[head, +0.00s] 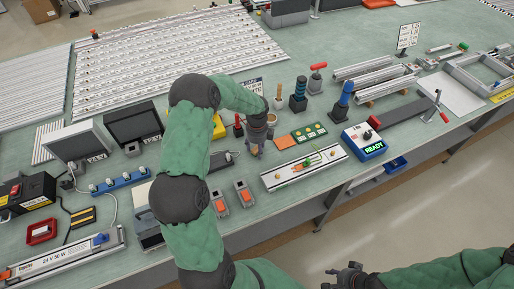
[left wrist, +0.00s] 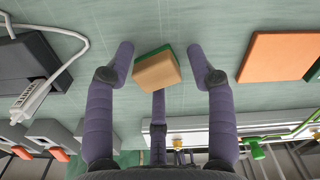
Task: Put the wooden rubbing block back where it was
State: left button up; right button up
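The wooden rubbing block (left wrist: 157,71), tan with a green layer on its far side, is between the fingers of my left gripper (left wrist: 162,65) in the left wrist view. Narrow gaps show between the block and the two side fingers, so the gripper looks open around it. In the head view my left gripper (head: 257,138) is low over the bench, and the block is mostly hidden by the fingers. I cannot tell whether the block touches the bench. My right gripper (head: 348,275) is at the bottom edge, away from the bench top, its fingers unclear.
An orange and green board (head: 301,135) lies right of my left gripper, with a white rail fixture (head: 304,167) in front. Upright tools (head: 298,96) stand behind. Two small grey boxes with orange tops (head: 220,204) are front left. A blue READY box (head: 364,141) is farther right.

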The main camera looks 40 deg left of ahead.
aim_at(257, 148)
pick_arm(q)
notch_tip(257, 148, up, 12)
jog(key=p, duration=0.2)
jog(key=shift+r, duration=0.2)
dwell(2.0)
